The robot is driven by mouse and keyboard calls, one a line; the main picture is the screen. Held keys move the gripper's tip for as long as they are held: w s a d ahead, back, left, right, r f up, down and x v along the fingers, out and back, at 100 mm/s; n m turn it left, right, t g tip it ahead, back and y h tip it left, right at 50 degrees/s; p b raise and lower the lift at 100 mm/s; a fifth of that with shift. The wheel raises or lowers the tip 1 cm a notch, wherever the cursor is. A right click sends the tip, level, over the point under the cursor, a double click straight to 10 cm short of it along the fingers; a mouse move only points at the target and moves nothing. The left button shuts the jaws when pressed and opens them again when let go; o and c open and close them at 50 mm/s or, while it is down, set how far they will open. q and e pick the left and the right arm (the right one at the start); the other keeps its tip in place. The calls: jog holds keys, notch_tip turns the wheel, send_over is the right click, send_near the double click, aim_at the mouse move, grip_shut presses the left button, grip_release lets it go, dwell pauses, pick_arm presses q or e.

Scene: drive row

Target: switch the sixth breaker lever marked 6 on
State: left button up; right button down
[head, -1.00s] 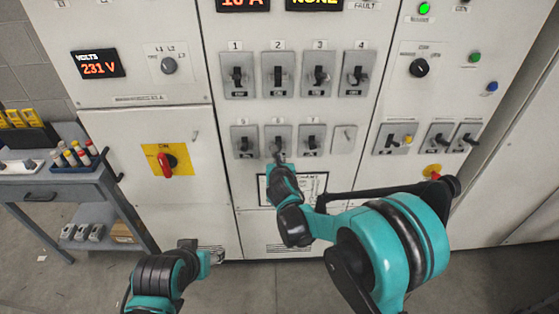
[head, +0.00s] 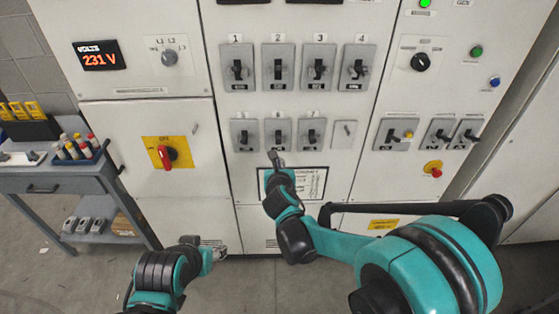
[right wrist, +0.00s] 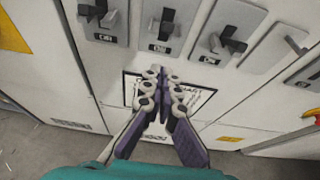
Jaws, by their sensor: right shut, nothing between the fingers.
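The sixth breaker lever (head: 279,136) is black, on a grey plate in the middle of the lower numbered row. It also shows in the right wrist view (right wrist: 166,22), with a small label below its handle; I cannot tell surely which way it is set. My right gripper (head: 274,157) is shut and empty, just below that plate. Its paired fingertips (right wrist: 157,76) show below the plate in the wrist view, apart from the lever. My left gripper (head: 220,251) is low, in front of the cabinet's lower part; its fingers are too small to read.
Lever 5 (head: 245,136) and lever 7 (head: 311,136) flank it closely. Levers 1 to 4 form the row above. A framed chart (head: 312,183) sits below. A red rotary switch (head: 167,156) is at left, a red emergency button (head: 433,168) at right. A grey cart (head: 78,184) stands left.

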jog(key=shift+s+d+r, duration=0.15)
jog(key=shift+s+r, duration=0.8)
jog(key=shift+s, duration=0.05)
jog(key=s+d+m+g+h, duration=0.2)
jog(key=s+d+m+g, duration=0.1)
jog(key=s+d+m, duration=1.05)
jog(key=s+d+f+m+g, duration=0.1)
jog(key=s+d+f+m, duration=0.1)
jog(key=s+m, duration=0.5)
jog(key=s+d+f+m+g+y+b, duration=0.1)
jog(key=s+m, duration=0.6)
jog(key=m, duration=0.8)
jog(key=shift+d+f+m+g+y, duration=0.35)
jog(key=shift+d+g, duration=0.25)
jog(key=shift+d, duration=0.4)
